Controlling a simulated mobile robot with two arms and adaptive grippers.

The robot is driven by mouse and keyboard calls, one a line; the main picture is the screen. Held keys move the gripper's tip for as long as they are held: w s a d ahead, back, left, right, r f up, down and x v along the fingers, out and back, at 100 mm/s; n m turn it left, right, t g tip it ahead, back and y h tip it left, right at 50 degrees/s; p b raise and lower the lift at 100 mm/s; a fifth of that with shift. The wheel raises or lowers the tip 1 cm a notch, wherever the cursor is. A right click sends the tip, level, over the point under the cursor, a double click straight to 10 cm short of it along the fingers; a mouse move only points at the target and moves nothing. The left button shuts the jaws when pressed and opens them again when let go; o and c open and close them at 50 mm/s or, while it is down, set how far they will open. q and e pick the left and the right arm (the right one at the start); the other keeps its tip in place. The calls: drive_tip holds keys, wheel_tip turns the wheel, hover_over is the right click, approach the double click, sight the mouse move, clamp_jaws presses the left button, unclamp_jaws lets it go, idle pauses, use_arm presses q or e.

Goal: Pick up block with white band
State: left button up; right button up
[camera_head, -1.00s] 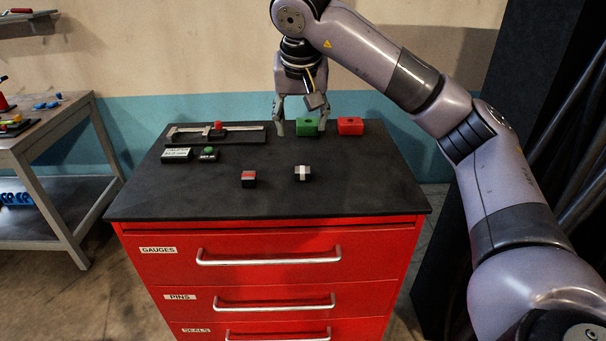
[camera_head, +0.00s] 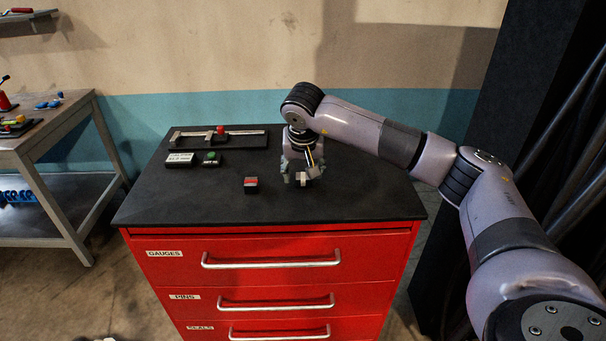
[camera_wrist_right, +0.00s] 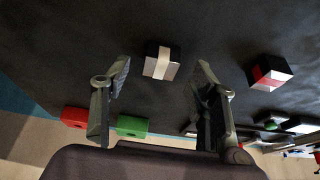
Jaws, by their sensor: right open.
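The block with the white band (camera_wrist_right: 160,63) is dark with a pale stripe across it and lies on the black cabinet top (camera_head: 210,208). In the right wrist view it sits ahead of my right gripper (camera_wrist_right: 161,75), in line with the gap between the two spread fingers. In the head view my right gripper (camera_head: 302,176) is low over the block and mostly covers it. The fingers are open and nothing is held. Whether they reach down beside the block is hard to tell. My left gripper is not in view.
A red-banded block (camera_head: 251,185) lies just left of the gripper. Green (camera_wrist_right: 132,126) and red (camera_wrist_right: 75,117) blocks show in the wrist view, hidden by my arm in the head view. A caliper tray (camera_head: 240,143) lies at the back left. The front left top is bare.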

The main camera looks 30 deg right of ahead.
drive_tip(key=shift+x, duration=1)
drive_tip(key=shift+r, duration=0.15)
clamp_jaws()
